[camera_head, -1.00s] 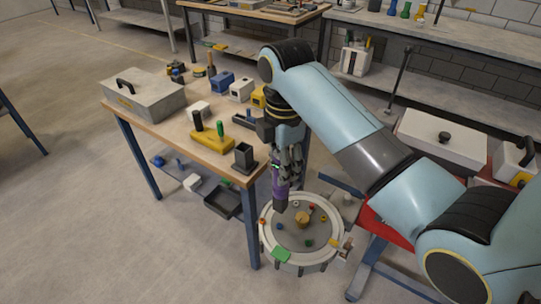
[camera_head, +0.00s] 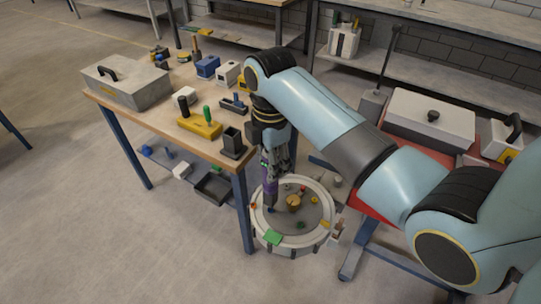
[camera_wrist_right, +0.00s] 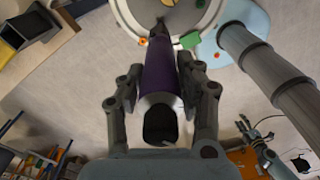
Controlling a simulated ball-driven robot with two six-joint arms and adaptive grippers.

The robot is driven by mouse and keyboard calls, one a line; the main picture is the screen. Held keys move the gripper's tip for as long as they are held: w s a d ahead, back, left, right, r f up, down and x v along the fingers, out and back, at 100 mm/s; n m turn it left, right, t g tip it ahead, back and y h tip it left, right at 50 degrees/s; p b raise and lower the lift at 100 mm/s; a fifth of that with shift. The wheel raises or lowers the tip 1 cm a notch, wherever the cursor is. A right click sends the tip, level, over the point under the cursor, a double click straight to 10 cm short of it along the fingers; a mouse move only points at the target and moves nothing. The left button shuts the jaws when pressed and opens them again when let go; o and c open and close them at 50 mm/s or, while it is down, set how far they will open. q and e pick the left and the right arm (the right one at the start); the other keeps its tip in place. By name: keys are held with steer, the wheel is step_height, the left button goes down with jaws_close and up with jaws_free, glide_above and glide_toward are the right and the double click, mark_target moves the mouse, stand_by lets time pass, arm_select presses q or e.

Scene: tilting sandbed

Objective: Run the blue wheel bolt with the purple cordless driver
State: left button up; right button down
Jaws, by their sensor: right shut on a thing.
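My right gripper (camera_head: 271,168) is shut on the purple cordless driver (camera_head: 270,188) and holds it nose-down over the round sandbed (camera_head: 328,232). In the right wrist view the purple body (camera_wrist_right: 160,75) lies between the two fingers, its dark nose pointing at the sandbed. A small blue piece (camera_head: 270,210), probably the blue wheel bolt, shows just below the driver nose at the bed's left side. I cannot tell whether the nose touches it. My left gripper is outside the head view; a small gripper (camera_wrist_right: 257,133) at the lower right of the wrist view looks like mine.
The sandbed also carries a tan hub (camera_head: 294,204), a green block (camera_head: 273,238) and small coloured pieces. Left of it stands a wooden bench (camera_head: 150,118) with a grey lidded box (camera_head: 126,83) and a yellow block (camera_head: 200,126). A red cart (camera_head: 385,157) stands at the right.

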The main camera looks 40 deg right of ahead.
steer(key=shift+f, duration=0.4)
steer(key=shift+p, duration=0.5)
steer(key=shift+s+f, duration=0.1)
steer(key=shift+f, duration=0.5)
stand_by(2.1)
step_height(320, 180, up, 2)
steer(key=shift+r, duration=2.1)
